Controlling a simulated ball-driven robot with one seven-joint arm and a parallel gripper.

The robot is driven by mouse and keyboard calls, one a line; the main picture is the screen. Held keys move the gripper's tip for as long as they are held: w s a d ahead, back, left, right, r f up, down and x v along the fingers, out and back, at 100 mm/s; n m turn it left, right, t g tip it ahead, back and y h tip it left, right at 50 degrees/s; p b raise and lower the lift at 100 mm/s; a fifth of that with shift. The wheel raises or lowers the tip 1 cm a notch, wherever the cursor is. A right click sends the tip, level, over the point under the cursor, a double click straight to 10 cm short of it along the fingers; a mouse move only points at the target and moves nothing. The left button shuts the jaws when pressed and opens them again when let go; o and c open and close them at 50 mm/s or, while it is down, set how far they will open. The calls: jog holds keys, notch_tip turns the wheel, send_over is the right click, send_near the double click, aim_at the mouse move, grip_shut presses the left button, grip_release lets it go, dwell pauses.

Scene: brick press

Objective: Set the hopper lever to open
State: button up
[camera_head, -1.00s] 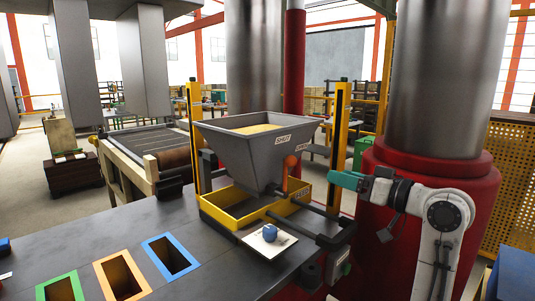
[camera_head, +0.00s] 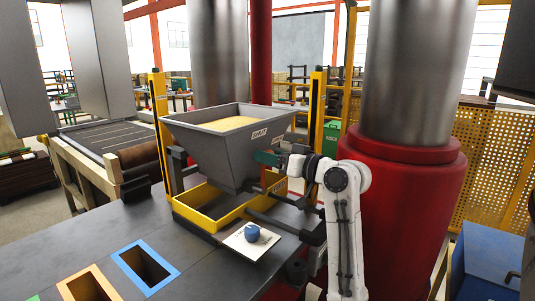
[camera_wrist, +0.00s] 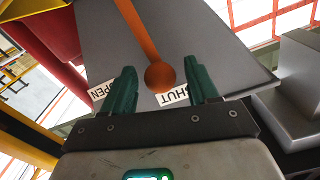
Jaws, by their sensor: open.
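The grey hopper (camera_head: 205,150) stands on the dark bench with yellow material inside. In the wrist view its lever (camera_wrist: 138,32) is an orange bar ending in an orange ball knob (camera_wrist: 160,76). The knob is beside the SHUT label (camera_wrist: 174,96); the OPEN label (camera_wrist: 103,91) is to its left, partly behind a finger. My gripper (camera_wrist: 159,66) has its green fingers open on either side of the knob, with gaps both sides. In the head view my gripper (camera_head: 268,158) is at the hopper's right side and largely hides the lever.
A yellow tray (camera_head: 205,225) is under the hopper. A white card (camera_head: 240,241) with a blue lump (camera_head: 252,233) lies in front. Black-and-yellow posts (camera_head: 316,120) flank the hopper. A red column base (camera_head: 405,195) is right of my arm.

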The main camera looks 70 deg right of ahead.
jog(key=shift+w+d, duration=0.15)
jog(key=shift+w, duration=0.45)
jog(key=shift+c, duration=0.4)
grip_shut()
